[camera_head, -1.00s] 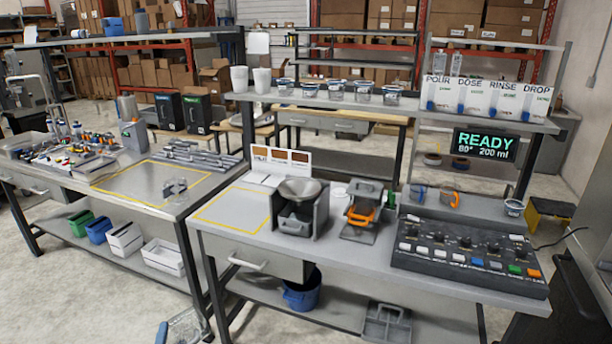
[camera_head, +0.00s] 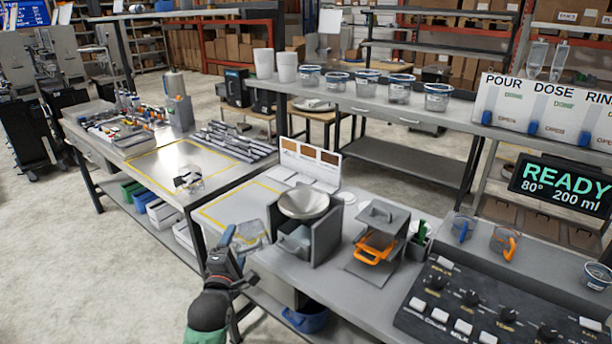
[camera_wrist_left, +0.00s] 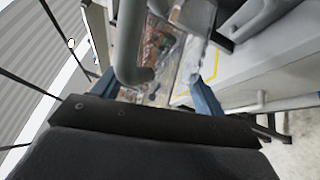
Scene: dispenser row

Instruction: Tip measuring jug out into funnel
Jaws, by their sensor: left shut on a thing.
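The measuring jug (camera_head: 252,236) is clear and see-through, held by my left gripper (camera_head: 236,254) in the head view. It is in front of the table's left end, left of the funnel and a little lower in the picture. The funnel (camera_head: 303,203) is a wide grey bowl on top of a dark grey stand (camera_head: 328,236). In the left wrist view, a grey curved bar, seemingly the jug's handle (camera_wrist_left: 131,40), lies between the blue-grey fingers of my left gripper (camera_wrist_left: 152,92). The jug's contents cannot be made out. My right gripper is not in view.
A grey stand with an orange handle (camera_head: 374,250) is right of the funnel. Farther right are a control panel (camera_head: 455,310) and small jugs (camera_head: 503,243). Another clear vessel (camera_head: 188,179) sits on the left table. A yellow-outlined area (camera_head: 225,212) lies left of the funnel.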

